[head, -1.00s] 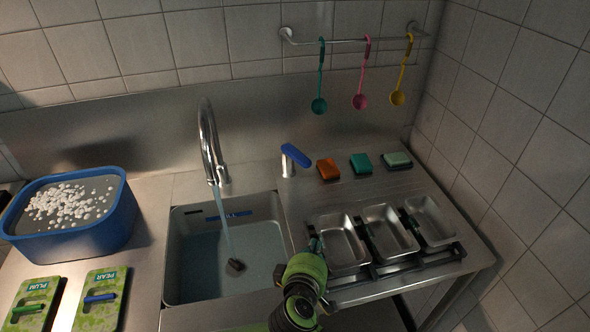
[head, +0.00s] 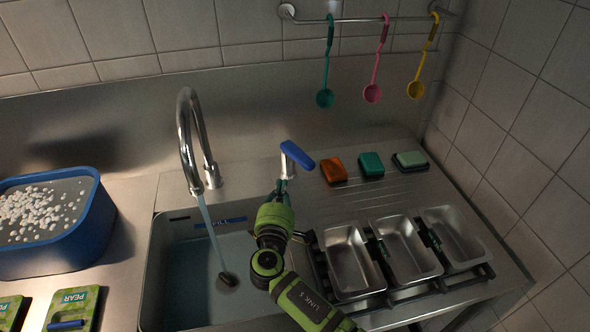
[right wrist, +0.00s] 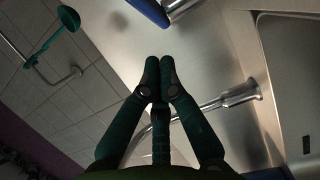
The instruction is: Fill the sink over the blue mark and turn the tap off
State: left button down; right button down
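The steel tap (head: 186,130) runs a stream of water into the sink (head: 150,270). A blue mark (head: 232,221) with lettering is on the sink's back wall, and the water surface (head: 195,290) appears to lie below it. The tap's blue lever (head: 297,155) stands on a short post right of the spout; part of it shows in the right wrist view (right wrist: 150,10). My right gripper (head: 282,187) is just below the lever's post, apparently apart from it. In the right wrist view its fingertips (right wrist: 159,62) are together with nothing between them. My left gripper is out of view.
A blue tub (head: 60,255) of white pieces stands left of the sink. Metal trays (head: 352,270) sit in a rack at right. Ladles hang from a wall rail (head: 350,22).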

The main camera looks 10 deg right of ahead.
aim_at(296, 162)
jog(key=w+d+p, duration=0.2)
jog(key=w+d, duration=0.2)
jog(key=shift+w+d, duration=0.25)
jog(key=shift+w, duration=0.05)
jog(key=shift+w+f, duration=0.1)
jog(key=shift+f, duration=0.1)
